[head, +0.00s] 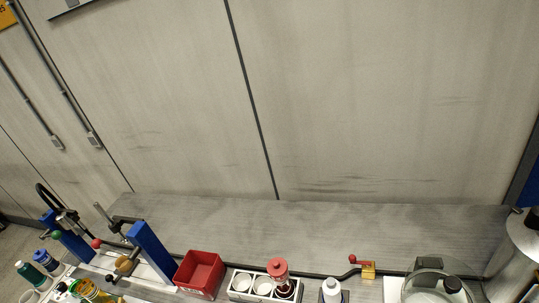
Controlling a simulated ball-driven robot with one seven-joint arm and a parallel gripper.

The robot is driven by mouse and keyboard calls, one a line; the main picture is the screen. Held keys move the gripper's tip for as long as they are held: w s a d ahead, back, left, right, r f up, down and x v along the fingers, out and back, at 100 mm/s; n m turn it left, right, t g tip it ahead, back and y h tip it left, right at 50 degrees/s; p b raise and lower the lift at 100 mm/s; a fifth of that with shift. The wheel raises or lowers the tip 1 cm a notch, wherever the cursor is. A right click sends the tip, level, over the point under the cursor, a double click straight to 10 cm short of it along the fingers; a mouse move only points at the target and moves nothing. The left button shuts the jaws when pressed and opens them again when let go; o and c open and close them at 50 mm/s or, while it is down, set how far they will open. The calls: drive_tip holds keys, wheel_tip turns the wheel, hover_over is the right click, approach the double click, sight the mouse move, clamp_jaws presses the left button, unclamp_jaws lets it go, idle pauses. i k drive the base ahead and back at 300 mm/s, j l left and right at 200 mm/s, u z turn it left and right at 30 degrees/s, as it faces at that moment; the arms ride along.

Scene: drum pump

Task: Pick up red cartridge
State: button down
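What looks like the red cartridge (278,268), a red-topped cylinder, stands upright at the right end of a white rack (252,294) near the bottom centre of the head view. Its lower part is partly hidden, and a dark red round shape shows at its foot. Two pale round openings in the rack show to its left. My gripper is not in view.
A grey workbench (330,225) runs along a panelled wall. A red bin (200,270) and blue posts (151,248) stand left of the rack. A white bottle (331,290), a brass valve with red handle (368,270) and a clear domed vessel (436,286) stand right.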

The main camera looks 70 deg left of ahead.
sight(284, 285)
drive_tip(key=l+u, duration=0.1)
drive_tip(key=u, duration=0.3)
drive_tip(key=k+l+u, duration=0.1)
drive_tip(key=u, duration=0.35)
drive_tip(key=k+u, duration=0.1)
drive_tip(key=u, duration=0.3)
drive_tip(key=k+u, duration=0.1)
drive_tip(key=u, duration=0.35)
drive_tip(key=k+l, duration=0.15)
drive_tip(key=k, duration=0.7)
